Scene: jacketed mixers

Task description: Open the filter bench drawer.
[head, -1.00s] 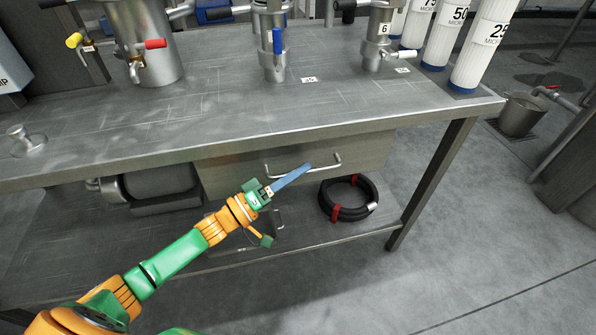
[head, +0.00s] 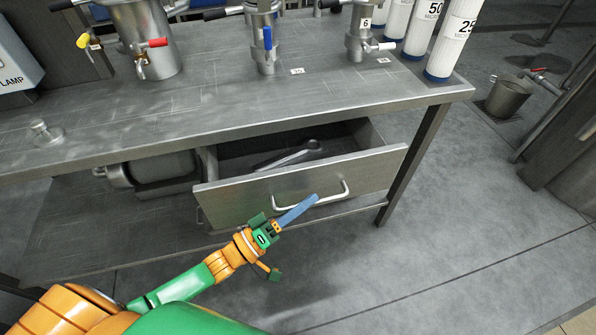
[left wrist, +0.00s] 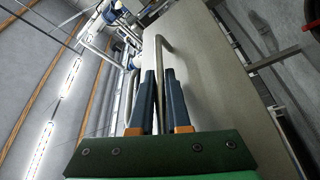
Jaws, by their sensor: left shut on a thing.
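The filter bench drawer (head: 237,204) stands pulled out from under the bench top, with its inside showing. A wrench-like metal tool (head: 290,158) lies in it. The bar handle (head: 336,196) is on the drawer's front. My left gripper (head: 312,200) is at the handle, with its blue fingers over it. In the left wrist view the fingers (left wrist: 159,85) are shut on the handle bar (left wrist: 160,58), beside the pale drawer front (left wrist: 200,75). My right gripper is not in view.
The steel bench top (head: 220,110) carries metal vessels (head: 148,40) and white filter cartridges (head: 453,38) at the back. A bench leg (head: 410,165) stands right of the drawer. A bucket (head: 507,97) stands further back.

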